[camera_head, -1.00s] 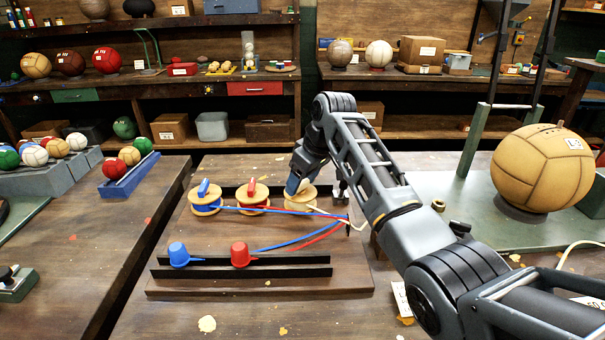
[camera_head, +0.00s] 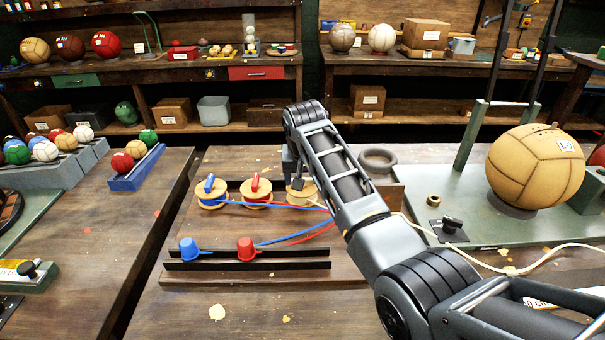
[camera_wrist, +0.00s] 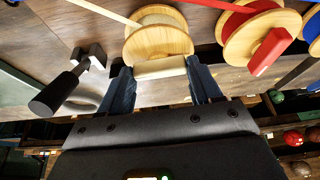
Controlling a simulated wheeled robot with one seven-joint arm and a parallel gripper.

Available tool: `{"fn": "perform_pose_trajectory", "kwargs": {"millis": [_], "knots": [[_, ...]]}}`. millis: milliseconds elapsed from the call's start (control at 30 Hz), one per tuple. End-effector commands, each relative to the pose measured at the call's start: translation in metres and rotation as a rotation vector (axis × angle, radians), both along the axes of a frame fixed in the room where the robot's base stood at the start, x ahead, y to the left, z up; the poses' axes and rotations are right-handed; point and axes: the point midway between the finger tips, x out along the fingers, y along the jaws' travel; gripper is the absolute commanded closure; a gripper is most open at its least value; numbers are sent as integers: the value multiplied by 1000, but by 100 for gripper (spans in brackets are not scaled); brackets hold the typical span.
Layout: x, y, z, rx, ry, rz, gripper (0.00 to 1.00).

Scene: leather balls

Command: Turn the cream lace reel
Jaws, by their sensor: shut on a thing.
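The cream lace reel (camera_wrist: 158,38) is a wooden spool with pale lace on it. In the wrist view its cream handle (camera_wrist: 160,67) sits between the two blue fingertips of my gripper (camera_wrist: 162,82), which is shut on it. In the head view this reel (camera_head: 304,194) is the rightmost of three on the board, partly covered by my arm. My gripper is mostly hidden there.
The red reel (camera_head: 256,192) and blue reel (camera_head: 211,192) stand to the left. Red and blue cups (camera_head: 247,249) sit by the black rails in front. A dark-handled bracket (camera_wrist: 68,84) is close to my gripper. A large tan ball (camera_head: 535,167) stands at right.

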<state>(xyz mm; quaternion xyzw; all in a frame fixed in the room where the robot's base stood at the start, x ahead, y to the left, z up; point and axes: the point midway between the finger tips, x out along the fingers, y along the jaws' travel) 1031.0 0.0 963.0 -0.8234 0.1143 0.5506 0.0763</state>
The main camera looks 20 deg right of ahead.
Motion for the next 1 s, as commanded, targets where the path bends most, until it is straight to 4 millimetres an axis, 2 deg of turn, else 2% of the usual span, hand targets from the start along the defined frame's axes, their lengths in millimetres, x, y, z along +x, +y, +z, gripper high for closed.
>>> {"fn": "perform_pose_trajectory", "kwargs": {"millis": [267,700,733,967,1000], "knots": [[1,1,1,0,-3,-66,67],[1,1,1,0,-3,-73,67],[1,1,1,0,-3,-73,33],[1,1,1,0,-2,-73,11],[1,1,1,0,-1,-74,11]]}}
